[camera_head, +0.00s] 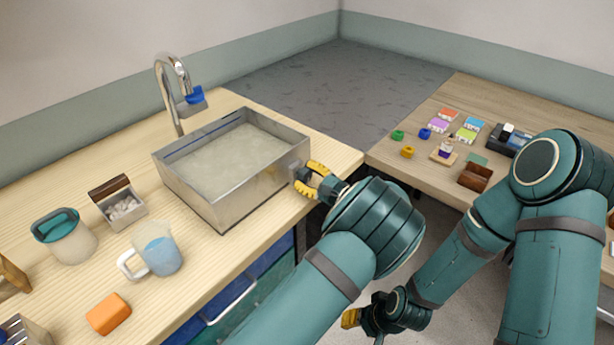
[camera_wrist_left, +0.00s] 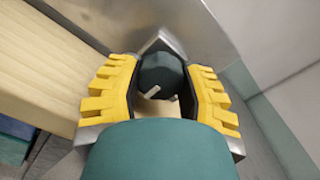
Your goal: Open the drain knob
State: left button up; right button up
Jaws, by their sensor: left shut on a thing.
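A metal sink basin (camera_head: 250,197) filled with pale, cloudy liquid stands on the light wooden counter. The dark round drain knob (camera_wrist_left: 161,72), with a small white mark on it, sits on the basin's outer side in the left wrist view. My left gripper (camera_head: 315,180) is at the basin's right-hand end. Its yellow fingers (camera_wrist_left: 160,95) are on either side of the knob and shut on it. The gripper's own body hides part of the knob. My right gripper (camera_head: 350,318) hangs low, off the counter, and its fingers are too small and turned to read.
A curved faucet (camera_head: 172,90) rises behind the basin. A measuring jug (camera_head: 160,252), a lidded cup (camera_head: 68,240), a small box of white pieces (camera_head: 122,208) and an orange block (camera_head: 108,314) stand at the left. A second table (camera_head: 470,100) at the right holds several small coloured items.

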pick_arm(q)
jog(key=o, duration=1.2)
jog(key=shift+w+f, duration=0.1)
